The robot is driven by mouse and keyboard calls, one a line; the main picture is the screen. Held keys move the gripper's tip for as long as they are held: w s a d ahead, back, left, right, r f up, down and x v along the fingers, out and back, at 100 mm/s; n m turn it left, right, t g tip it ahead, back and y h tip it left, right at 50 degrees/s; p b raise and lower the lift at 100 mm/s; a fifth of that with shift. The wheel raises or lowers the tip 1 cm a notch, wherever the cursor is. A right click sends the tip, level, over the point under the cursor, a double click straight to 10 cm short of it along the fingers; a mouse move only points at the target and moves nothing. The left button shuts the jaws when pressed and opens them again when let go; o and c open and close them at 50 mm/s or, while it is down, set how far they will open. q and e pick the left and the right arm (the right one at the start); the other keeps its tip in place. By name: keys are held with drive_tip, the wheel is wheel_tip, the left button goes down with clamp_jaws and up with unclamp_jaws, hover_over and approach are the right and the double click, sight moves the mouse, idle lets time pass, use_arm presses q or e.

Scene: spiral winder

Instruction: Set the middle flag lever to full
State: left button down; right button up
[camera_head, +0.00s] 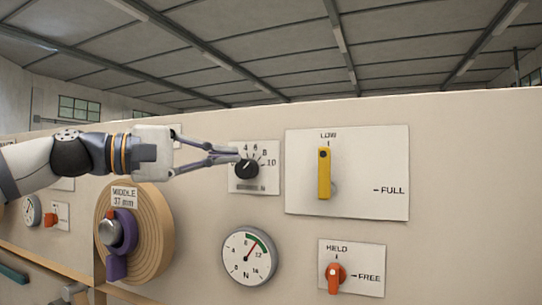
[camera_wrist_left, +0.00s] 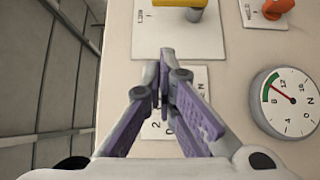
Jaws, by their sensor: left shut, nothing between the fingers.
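The yellow flag lever (camera_head: 324,174) is on a white plate (camera_head: 365,195) on the panel. It points straight up at the LOW mark, and the FULL mark is at the plate's right side. Part of the lever also shows at the top edge of the wrist view (camera_wrist_left: 182,3). My left gripper (camera_head: 236,154) is shut and empty, in front of the black dial's plate, to the left of the lever and apart from it. In the wrist view its fingertips (camera_wrist_left: 167,55) meet just below the lever's plate. My right gripper is not seen.
A black numbered dial (camera_head: 246,169) is by the left fingertips. Below are a round gauge (camera_head: 249,257) and an orange HELD/FREE switch (camera_head: 335,274). A wooden disc marked MIDDLE (camera_head: 160,235) with a purple lever (camera_head: 122,235) is at left. Bare panel separates the plates.

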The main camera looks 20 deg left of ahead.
sight(324, 173)
use_arm(q)
drive_tip(key=x, duration=0.6)
drive_tip(key=b+x, duration=0.1)
drive_tip(key=x, duration=0.2)
drive_tip(key=shift+w+f, duration=0.25)
drive_tip(key=shift+f, duration=0.15)
drive_tip(key=d, duration=0.3)
drive_tip(key=shift+s+r, duration=0.15)
drive_tip(key=shift+r, duration=0.25)
drive_tip(key=shift+s+d+r+p, duration=0.1)
drive_tip(key=shift+d+p, duration=0.2)
drive_tip(key=shift+d, duration=0.35)
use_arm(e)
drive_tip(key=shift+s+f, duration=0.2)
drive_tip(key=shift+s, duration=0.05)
